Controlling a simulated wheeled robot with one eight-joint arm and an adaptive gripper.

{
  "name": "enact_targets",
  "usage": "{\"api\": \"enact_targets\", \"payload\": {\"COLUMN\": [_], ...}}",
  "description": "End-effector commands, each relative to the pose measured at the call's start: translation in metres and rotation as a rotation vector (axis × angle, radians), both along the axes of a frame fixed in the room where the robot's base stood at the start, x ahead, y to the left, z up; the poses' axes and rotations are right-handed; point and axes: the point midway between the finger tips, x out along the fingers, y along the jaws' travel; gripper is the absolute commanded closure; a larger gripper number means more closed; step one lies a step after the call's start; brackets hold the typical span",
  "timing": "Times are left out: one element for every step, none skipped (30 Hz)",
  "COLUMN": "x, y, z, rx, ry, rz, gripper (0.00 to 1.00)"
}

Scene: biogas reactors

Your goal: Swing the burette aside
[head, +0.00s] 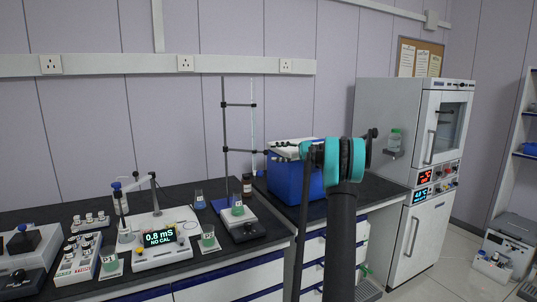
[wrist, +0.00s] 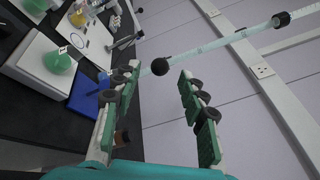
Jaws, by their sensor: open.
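The burette (head: 252,115) is a thin, pale upright tube beside the dark stand rod (head: 224,130) on the bench. Clamps hold it at an upper point (head: 240,104) and a lower point (head: 238,151). In the wrist view the burette (wrist: 225,41) runs diagonally across the top, with a dark clamp (wrist: 282,19) near one end. A round black knob (wrist: 160,67) shows at its lower end. My gripper (wrist: 158,72) is open and empty. The knob appears between its fingertips; I cannot tell how far beyond them it is. In the head view my gripper is right of the burette.
A stirrer (head: 246,224) carries a beaker of green liquid (head: 237,208) below the burette. A blue box (head: 288,182) stands to the right. A conductivity meter (head: 160,238), a green beaker (head: 208,238) and vials (head: 90,218) crowd the left bench. A tall cabinet (head: 385,110) stands at right.

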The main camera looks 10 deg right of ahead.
Motion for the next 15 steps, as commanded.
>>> {"api": "enact_targets", "payload": {"x": [-0.001,-0.002,-0.004,-0.005,-0.005,-0.007,-0.008,-0.008,-0.009,-0.009,-0.01,-0.01,-0.011,-0.011,-0.011], "y": [-0.013,-0.019,-0.026,-0.032,-0.037,-0.044,-0.048,-0.052,-0.057,-0.06,-0.063,-0.065,-0.067,-0.068,-0.069], "z": [0.0,0.0,-0.001,-0.001,0.0,0.0,0.0,0.0,0.0,0.0,-0.001,-0.001,-0.001,-0.001,-0.001], "rx": [0.0,0.0,0.0,0.0,0.0,0.0,0.0,0.0,0.0,0.0,0.0,0.0,0.0,-0.001,-0.001], "ry": [0.0,0.0,0.0,0.0,0.0,0.0,0.0,0.0,0.0,0.0,0.0,0.0,0.0,0.0,0.0], "rz": [-0.004,-0.004,-0.002,-0.002,-0.004,-0.004,-0.002,-0.001,-0.001,-0.001,-0.002,-0.002,-0.001,-0.001,-0.001], "gripper": [0.58,0.58,0.58,0.58,0.58,0.58,0.58,0.58,0.58,0.58,0.58,0.58,0.58,0.58,0.58]}}
